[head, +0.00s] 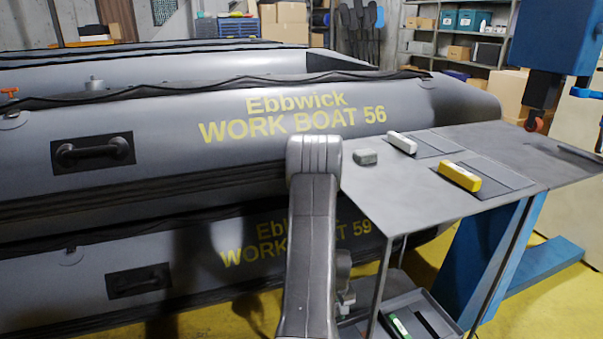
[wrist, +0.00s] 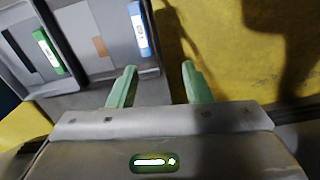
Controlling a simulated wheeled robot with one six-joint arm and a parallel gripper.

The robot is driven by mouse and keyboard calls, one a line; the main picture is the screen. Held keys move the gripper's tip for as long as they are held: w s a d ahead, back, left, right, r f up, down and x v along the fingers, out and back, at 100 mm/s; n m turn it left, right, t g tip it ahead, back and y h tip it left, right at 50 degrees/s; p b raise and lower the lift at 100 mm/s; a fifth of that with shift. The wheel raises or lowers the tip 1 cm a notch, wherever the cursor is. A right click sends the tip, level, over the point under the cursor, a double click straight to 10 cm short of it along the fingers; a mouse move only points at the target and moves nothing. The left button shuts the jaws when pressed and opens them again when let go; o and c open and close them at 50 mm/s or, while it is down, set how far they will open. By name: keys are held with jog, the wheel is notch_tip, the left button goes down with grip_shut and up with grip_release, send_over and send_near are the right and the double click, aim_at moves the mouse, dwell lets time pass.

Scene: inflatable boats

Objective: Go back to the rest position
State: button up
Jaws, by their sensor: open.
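My gripper (wrist: 159,68) is open in the wrist view, its two pale green fingers apart with nothing between them. It points down past a grey tray (wrist: 85,82), which lies to the upper left of the fingers, and over the yellow floor (wrist: 215,50). In the head view my arm rises in the middle, in front of the boats, and my gripper is not visible there.
A grey cart top (head: 410,185) at right bears a yellow block (head: 459,176), a white block (head: 402,142) and a grey block (head: 365,157). A green item (wrist: 47,50) and a blue item (wrist: 138,28) lie in the tray. Stacked grey boats (head: 215,150) fill the left.

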jog(key=s+a+r+m+p, duration=0.1)
jog(key=a+r+p, duration=0.6)
jog(key=r+p, duration=0.5)
jog(key=p, duration=0.5)
jog(key=shift+r+m, duration=0.2)
jog(key=shift+m, duration=0.2)
jog(key=shift+a, duration=0.1)
